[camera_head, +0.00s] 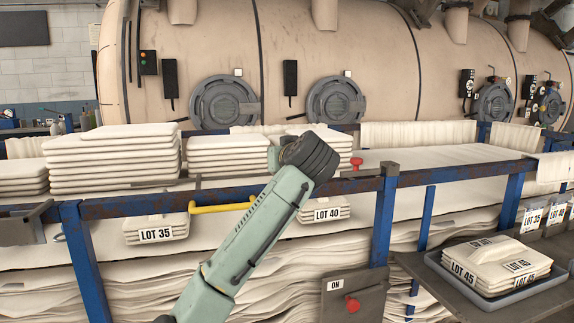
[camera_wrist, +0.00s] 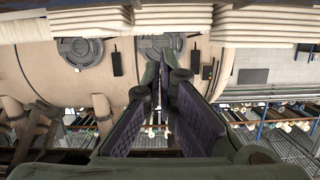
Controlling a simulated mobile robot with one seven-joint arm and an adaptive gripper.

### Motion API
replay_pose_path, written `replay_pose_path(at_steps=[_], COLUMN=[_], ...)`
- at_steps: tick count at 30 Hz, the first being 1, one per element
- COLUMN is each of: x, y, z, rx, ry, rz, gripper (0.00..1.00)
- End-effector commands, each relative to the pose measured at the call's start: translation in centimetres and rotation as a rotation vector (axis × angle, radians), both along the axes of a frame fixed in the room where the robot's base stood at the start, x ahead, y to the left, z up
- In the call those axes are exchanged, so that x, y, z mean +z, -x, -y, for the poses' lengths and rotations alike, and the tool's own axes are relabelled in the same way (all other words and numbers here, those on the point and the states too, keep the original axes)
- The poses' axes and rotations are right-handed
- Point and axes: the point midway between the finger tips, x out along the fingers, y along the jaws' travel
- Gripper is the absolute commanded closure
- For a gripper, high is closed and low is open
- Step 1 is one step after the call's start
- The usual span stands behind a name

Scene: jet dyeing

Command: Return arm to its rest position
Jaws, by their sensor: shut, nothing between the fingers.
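My green arm (camera_head: 245,235) rises from the bottom middle of the head view and leans up to the right. Its dark joint (camera_head: 310,155) is in front of the blue rail and the folded cloth stacks; my gripper cannot be made out there. In the wrist view my gripper (camera_wrist: 162,70) shows with its two dark fingers together at the tips and nothing between them. The wrist view is upside down, with the large beige vessel (camera_wrist: 100,75) behind the fingers and pale cloth along the top edge.
Folded white stacks (camera_head: 125,155) stand behind the rusty blue rail (camera_head: 440,174). A yellow handle (camera_head: 222,208) is close to my arm's left side. An ON box (camera_head: 352,297) with a red knob hangs right of the arm. A grey tray (camera_head: 495,297) of LOT 45 cloth stands at lower right.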

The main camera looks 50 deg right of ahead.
Motion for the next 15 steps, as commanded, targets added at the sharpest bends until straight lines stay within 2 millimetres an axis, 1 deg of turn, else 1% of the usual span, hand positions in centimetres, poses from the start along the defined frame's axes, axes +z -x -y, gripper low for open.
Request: replay_pose_path(at_steps=[1,6,10,15], x=[-0.3,1.0,1.7,2.1], y=[1.8,4.9,6.6,7.7], z=[-0.6,-2.9,-4.1,-5.1], rx=[-0.011,-0.01,-0.01,-0.006], ry=[0.005,0.007,0.007,0.006], rz=[0.006,0.008,0.008,0.008], gripper=[1.0,1.0,1.0,1.0])
